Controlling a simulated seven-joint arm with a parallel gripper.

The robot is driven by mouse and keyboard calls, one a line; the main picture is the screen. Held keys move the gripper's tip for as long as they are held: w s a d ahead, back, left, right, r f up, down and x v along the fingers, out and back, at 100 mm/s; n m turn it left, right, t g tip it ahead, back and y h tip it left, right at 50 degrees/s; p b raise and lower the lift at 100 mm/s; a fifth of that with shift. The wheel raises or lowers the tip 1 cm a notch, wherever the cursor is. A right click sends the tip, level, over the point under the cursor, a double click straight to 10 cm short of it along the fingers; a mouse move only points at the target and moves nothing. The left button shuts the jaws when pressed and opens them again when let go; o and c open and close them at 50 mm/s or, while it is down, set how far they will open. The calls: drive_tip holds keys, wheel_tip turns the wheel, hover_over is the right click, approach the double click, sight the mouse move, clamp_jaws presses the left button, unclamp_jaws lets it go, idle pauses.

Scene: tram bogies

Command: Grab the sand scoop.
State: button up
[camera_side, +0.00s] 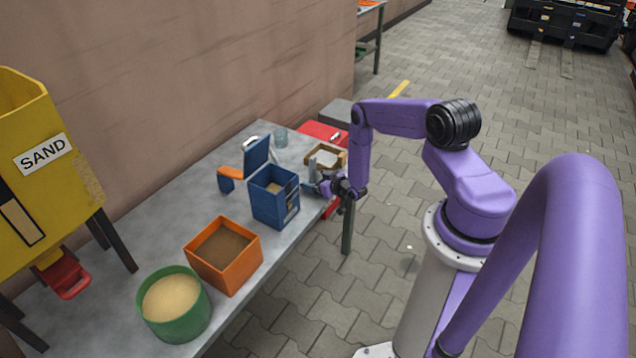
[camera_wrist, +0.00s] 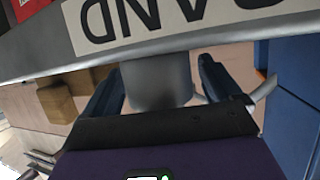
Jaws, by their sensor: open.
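The sand scoop is a grey metal piece with a white label reading SAND, upside down in the wrist view (camera_wrist: 35,50). Its round grey handle stands between the two dark blue fingers of my gripper (camera_wrist: 162,82). The fingers are apart, one on each side of the handle, and I see a gap at least on the left. In the side view, my gripper (camera_side: 336,188) is at the table's right edge, beside the blue box. The scoop (camera_side: 311,189) shows there only as a small grey piece, partly hidden.
A blue box of sand (camera_side: 274,198) stands close left of my gripper. A wooden-framed tray (camera_side: 341,152) and red case (camera_side: 318,130) are behind. An orange box (camera_side: 232,282), green tub (camera_side: 190,323) and yellow SAND hopper (camera_side: 75,195) are nearer the camera.

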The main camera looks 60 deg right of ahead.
drive_tip(key=shift+w+f, duration=0.1)
drive_tip(key=shift+w, duration=0.15)
drive_tip(key=c, duration=1.1)
